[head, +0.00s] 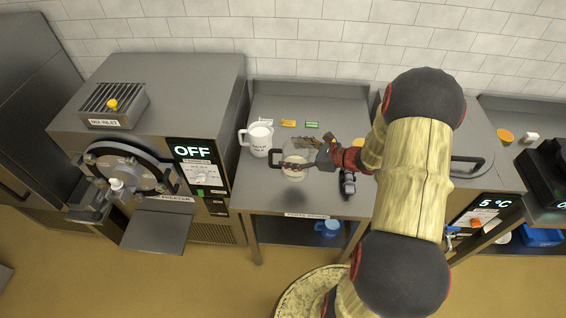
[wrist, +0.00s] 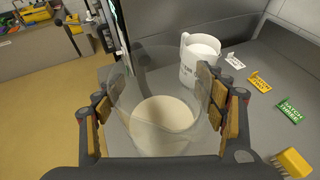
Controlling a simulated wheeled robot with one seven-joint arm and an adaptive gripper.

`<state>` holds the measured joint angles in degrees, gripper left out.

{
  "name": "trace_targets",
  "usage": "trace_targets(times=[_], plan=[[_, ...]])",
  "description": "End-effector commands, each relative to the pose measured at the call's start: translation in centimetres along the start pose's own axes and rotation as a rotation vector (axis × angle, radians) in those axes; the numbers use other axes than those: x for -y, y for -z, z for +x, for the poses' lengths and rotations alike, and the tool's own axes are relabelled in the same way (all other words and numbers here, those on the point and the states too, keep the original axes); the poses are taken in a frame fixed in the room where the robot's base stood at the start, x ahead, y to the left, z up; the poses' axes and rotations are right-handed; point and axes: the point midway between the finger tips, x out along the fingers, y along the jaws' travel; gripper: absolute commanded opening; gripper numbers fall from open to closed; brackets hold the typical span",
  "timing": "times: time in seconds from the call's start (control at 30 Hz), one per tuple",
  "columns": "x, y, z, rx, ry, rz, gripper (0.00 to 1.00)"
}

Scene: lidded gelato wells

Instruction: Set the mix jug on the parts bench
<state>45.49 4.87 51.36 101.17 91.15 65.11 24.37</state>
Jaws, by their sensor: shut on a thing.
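A clear jug (head: 293,172) with pale cream mix in it is in my gripper (head: 298,163), over the middle of the grey parts bench (head: 272,103). In the wrist view the clear jug (wrist: 162,125) sits between the two padded fingers (wrist: 163,108), which are shut on its sides. It looks upright. A dark shadow shows on the bench in front of it, and I cannot clearly see its base touching the top. A white jug with lettering (head: 259,140) stands on the bench to its left, and it also shows in the wrist view (wrist: 199,62).
White, yellow and green tags (head: 288,123) lie along the back of the bench. A small black object (head: 348,184) lies at right. The machine reading OFF (head: 190,160) stands at left. A blue jug (head: 328,228) is on the lower shelf. The bench's front strip is clear.

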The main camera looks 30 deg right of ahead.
Motion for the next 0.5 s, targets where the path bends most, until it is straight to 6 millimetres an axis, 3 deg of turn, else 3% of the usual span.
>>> trace_targets(times=[0.2,0.5], plan=[[0.8,2.5,4.0,-0.001,-0.002,0.003,0.44],[1.3,3.5,5.8,-0.001,-0.001,0.001,0.44]])
